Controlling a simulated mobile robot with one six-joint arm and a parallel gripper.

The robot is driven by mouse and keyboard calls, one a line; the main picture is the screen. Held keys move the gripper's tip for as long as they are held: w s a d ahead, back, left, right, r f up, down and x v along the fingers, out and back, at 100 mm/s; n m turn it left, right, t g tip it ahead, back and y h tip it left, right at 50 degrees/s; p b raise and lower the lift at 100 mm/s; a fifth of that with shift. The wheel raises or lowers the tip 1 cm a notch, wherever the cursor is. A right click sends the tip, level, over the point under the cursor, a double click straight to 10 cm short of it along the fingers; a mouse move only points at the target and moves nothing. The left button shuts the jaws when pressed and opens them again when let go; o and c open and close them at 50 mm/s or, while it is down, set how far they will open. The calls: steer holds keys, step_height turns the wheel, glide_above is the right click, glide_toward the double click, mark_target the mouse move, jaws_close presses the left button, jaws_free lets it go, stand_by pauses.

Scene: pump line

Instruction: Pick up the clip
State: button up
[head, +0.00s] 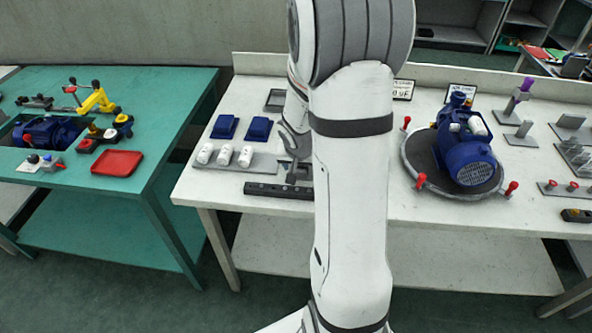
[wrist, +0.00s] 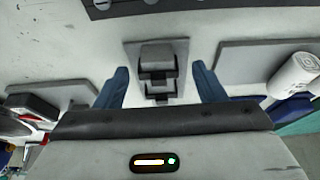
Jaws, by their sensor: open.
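What looks like the clip, a small dark bracket (wrist: 158,73) around a grey block, sits on a grey plate (wrist: 183,50) in the wrist view. My gripper (wrist: 161,82) is open, with one blue finger on each side of the dark bracket and a gap to both. Nothing is held. In the head view my gripper (head: 296,148) is low over the white table, beside my arm link. The clip is mostly hidden there, and I cannot make out its outline.
A dark bar (head: 279,190) lies along the table's front edge. White capped parts (head: 225,154) on a grey plate and blue blocks (head: 260,129) stand left of my gripper. A blue pump (head: 464,150) sits on a round plate at right. A green table (head: 140,165) stands left.

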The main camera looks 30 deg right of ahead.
steer(key=shift+c, duration=0.3)
steer(key=c, duration=1)
steer(key=shift+r, duration=0.1)
